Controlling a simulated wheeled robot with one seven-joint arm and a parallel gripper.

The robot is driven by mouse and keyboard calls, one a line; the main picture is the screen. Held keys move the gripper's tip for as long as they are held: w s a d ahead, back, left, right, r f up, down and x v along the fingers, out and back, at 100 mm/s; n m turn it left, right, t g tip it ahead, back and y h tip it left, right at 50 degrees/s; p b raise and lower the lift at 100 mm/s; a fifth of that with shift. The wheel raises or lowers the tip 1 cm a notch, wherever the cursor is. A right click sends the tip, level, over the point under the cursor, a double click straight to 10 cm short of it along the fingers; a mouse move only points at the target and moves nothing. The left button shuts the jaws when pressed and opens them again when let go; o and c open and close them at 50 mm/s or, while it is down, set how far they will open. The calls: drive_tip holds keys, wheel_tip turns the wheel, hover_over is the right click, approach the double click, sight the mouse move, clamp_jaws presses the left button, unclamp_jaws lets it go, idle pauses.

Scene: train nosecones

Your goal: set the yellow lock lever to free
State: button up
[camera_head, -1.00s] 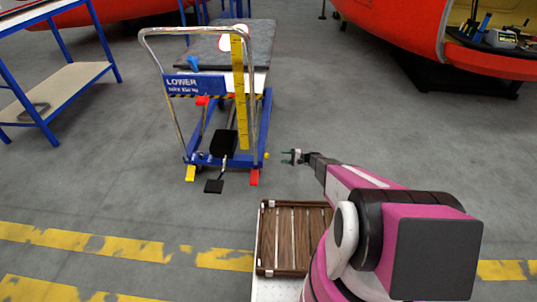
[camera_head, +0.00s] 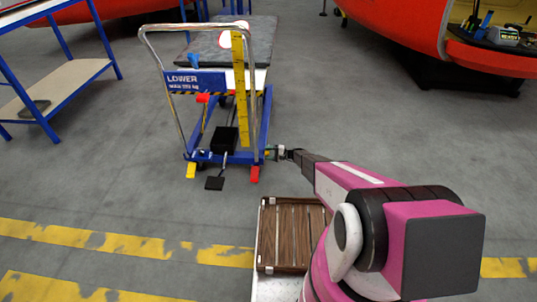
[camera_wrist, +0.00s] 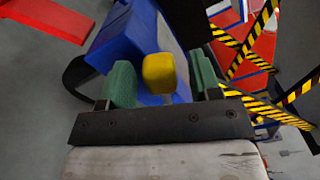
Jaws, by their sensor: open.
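The yellow lock lever (camera_wrist: 159,73) shows in the wrist view as a rounded yellow knob between the two green finger pads of my gripper (camera_wrist: 161,86). The pads stand apart, with visible gaps on both sides of the knob. In the head view my gripper (camera_head: 270,153) is at the lower right corner of the blue lift cart (camera_head: 244,157), low near the floor. The lever is mostly hidden by the gripper there. Its exact setting cannot be told.
A red pedal (camera_head: 255,174), a yellow pedal (camera_head: 190,170) and a black foot pedal (camera_head: 215,183) stick out at the cart's base. A wooden slatted tray (camera_head: 289,235) lies in front of me. Grey floor is open to the right of the cart.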

clamp_jaws()
drive_tip(key=shift+r, duration=0.1)
drive_tip(key=shift+w+r+m, duration=0.25)
drive_tip(key=shift+r+m, duration=0.2)
drive_tip(key=shift+m, duration=0.05)
drive_tip(key=shift+w+r+m, duration=0.25)
drive_tip(key=shift+r+m, duration=0.2)
drive_tip(key=shift+m, duration=0.05)
drive_tip(key=w+r+m, duration=0.5)
drive_tip(key=w+m, duration=0.5)
drive_tip(key=m, duration=0.2)
drive_tip(key=shift+d+r, duration=0.2)
drive_tip(key=shift+d, duration=0.05)
unclamp_jaws()
drive_tip(key=shift+d, duration=0.1)
